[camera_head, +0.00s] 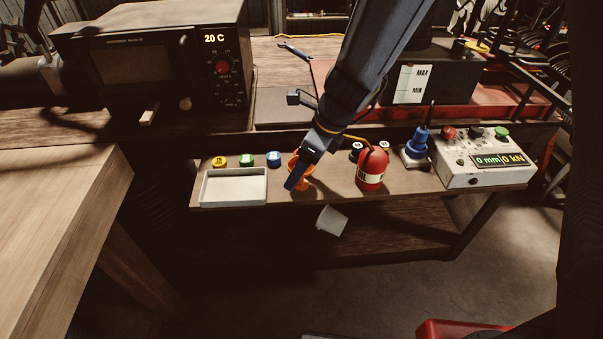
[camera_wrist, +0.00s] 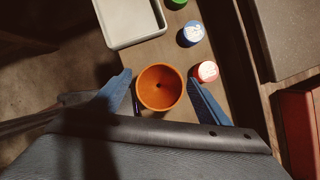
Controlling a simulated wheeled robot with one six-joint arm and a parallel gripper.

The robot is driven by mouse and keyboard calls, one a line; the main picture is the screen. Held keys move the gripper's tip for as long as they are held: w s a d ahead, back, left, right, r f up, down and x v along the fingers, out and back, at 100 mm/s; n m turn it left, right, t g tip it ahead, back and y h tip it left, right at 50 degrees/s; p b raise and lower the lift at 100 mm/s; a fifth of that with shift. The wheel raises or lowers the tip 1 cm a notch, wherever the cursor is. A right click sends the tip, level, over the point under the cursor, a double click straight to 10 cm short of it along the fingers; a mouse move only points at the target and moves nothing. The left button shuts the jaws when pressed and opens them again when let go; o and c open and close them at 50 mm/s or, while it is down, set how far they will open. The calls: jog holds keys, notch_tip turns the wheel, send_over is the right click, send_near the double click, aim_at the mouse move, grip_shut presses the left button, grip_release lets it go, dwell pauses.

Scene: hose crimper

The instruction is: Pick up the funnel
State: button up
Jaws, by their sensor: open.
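The orange funnel (camera_wrist: 160,88) stands on the narrow wooden shelf, its round mouth facing up in the wrist view. My gripper (camera_wrist: 158,90) is open, with one blue finger on each side of the funnel. Whether the fingers touch it I cannot tell. In the head view my gripper (camera_head: 297,180) comes down over the funnel (camera_head: 306,183) and hides part of it.
A pale tray (camera_head: 234,201) lies left of the funnel, with several coloured caps (camera_head: 246,160) behind it. A red bottle (camera_head: 372,168) stands close on the right, then a blue-topped item (camera_head: 416,146) and a control box (camera_head: 484,177).

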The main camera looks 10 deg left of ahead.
jog(key=shift+c, duration=0.3)
jog(key=c, duration=1.1)
jog(key=shift+o, duration=0.2)
jog(key=shift+r, duration=0.1)
